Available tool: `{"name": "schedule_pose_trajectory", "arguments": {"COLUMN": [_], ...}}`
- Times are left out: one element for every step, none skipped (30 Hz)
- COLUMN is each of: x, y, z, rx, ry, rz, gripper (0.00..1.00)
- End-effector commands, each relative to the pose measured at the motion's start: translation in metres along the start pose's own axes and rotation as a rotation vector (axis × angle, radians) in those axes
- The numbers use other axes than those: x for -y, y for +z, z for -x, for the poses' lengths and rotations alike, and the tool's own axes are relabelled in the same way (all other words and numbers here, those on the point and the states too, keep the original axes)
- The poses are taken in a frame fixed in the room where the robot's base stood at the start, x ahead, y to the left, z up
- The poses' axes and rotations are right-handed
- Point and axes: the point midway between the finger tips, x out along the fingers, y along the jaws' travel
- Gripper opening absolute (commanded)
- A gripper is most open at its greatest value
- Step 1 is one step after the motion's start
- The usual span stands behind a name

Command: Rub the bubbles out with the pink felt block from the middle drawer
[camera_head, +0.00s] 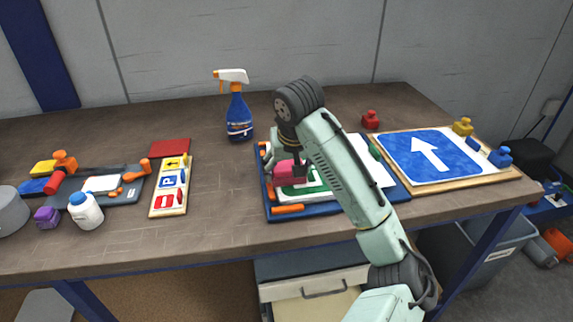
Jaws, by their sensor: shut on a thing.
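My gripper (292,178) points down over the blue-edged board (306,211) in the middle of the workbench. It is shut on the pink felt block (283,171), which is low over a white and green sign (300,190) on that board. I cannot tell whether the block touches the sign. My arm hides part of the sign, and no bubbles can be made out at this size. A drawer unit (316,287) stands under the bench, its front partly hidden by my arm.
A blue spray bottle (239,112) stands behind the board. A blue arrow sign (428,156) lies at right, with small coloured blocks (463,127) around it. At left are a strip of small signs (170,187), a tool tray (105,186) and a white bottle (85,211).

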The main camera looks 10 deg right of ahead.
Motion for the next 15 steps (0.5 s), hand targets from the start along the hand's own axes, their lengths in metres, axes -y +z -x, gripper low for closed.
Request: {"name": "schedule_pose_trajectory", "arguments": {"x": [0.000, 0.000, 0.000, 0.000, -0.001, -0.001, -0.001, -0.001, -0.001, -0.001, -0.001, 0.000, 0.000, 0.000, 0.000], "y": [0.001, 0.002, 0.003, 0.005, 0.007, 0.010, 0.012, 0.014, 0.017, 0.020, 0.022, 0.024, 0.026, 0.027, 0.028], "z": [0.001, 0.001, 0.002, 0.002, 0.003, 0.004, 0.005, 0.005, 0.007, 0.007, 0.008, 0.009, 0.009, 0.009, 0.010], "rx": [-0.001, -0.001, -0.001, -0.001, -0.001, -0.001, -0.002, -0.002, -0.002, -0.002, -0.002, -0.001, -0.001, -0.001, -0.001], "ry": [0.000, 0.001, 0.001, 0.001, 0.001, 0.001, 0.001, 0.001, 0.001, 0.001, 0.001, 0.001, 0.001, 0.001, 0.001], "rz": [0.001, 0.001, 0.001, 0.001, 0.000, -0.001, 0.000, 0.000, 0.000, 0.000, 0.000, 0.000, 0.000, 0.000, 0.000], "gripper": [0.48, 0.48, 0.48, 0.48, 0.48, 0.48, 0.48, 0.48, 0.48, 0.48, 0.48, 0.48, 0.48, 0.48, 0.48]}}
